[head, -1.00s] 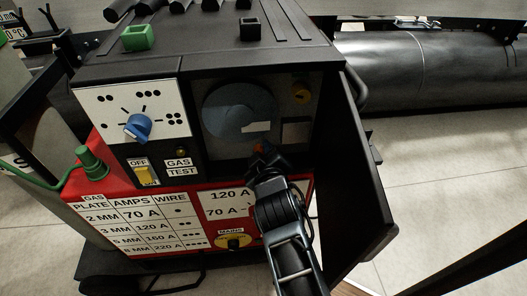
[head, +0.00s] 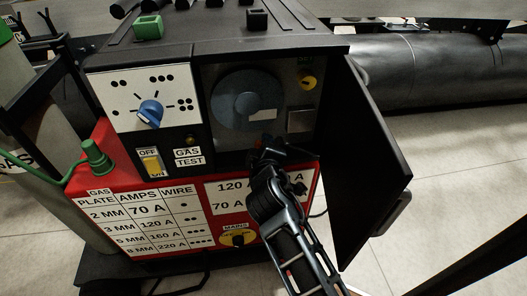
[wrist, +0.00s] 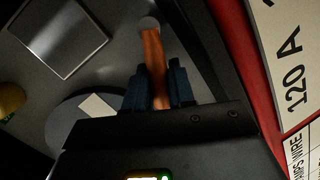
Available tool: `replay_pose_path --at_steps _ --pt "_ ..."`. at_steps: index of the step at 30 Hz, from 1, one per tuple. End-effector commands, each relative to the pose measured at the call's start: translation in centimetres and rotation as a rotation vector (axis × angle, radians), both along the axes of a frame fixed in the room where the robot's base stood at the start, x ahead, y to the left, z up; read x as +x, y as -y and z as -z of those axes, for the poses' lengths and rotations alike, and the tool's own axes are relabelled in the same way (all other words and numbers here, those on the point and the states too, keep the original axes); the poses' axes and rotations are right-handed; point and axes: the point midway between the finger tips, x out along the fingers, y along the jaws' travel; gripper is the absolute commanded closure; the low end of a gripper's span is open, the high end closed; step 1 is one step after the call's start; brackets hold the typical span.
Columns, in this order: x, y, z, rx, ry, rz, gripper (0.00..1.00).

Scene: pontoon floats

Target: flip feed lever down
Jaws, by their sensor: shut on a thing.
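The feed lever (wrist: 153,62) is a slim orange bar with a round grey end, inside the open compartment of the red and black welding machine. My gripper (wrist: 158,88) has its two dark blue fingers on either side of the lever, shut on it. In the head view my gripper (head: 268,153) reaches into the lower part of the compartment, below the blue-grey wire spool (head: 246,100). There the gripper hides most of the lever, so its angle is hard to tell.
The compartment door (head: 372,160) stands open to the right of my arm. The compartment's lower lip lies just under my gripper. A yellow knob (head: 308,83) and a grey plate (head: 300,121) sit right of the spool. A blue dial (head: 150,114) is on the left panel.

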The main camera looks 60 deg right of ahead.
Motion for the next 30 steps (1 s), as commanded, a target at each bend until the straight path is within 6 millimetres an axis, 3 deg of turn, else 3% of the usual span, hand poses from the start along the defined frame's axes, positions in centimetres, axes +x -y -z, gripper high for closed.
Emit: replay_pose_path --at_steps 15,30 --pt "0.4 -0.4 1.5 -0.186 -0.237 -0.004 1.00" --pt "0.4 -0.4 1.7 -0.211 -0.272 -0.002 1.00"
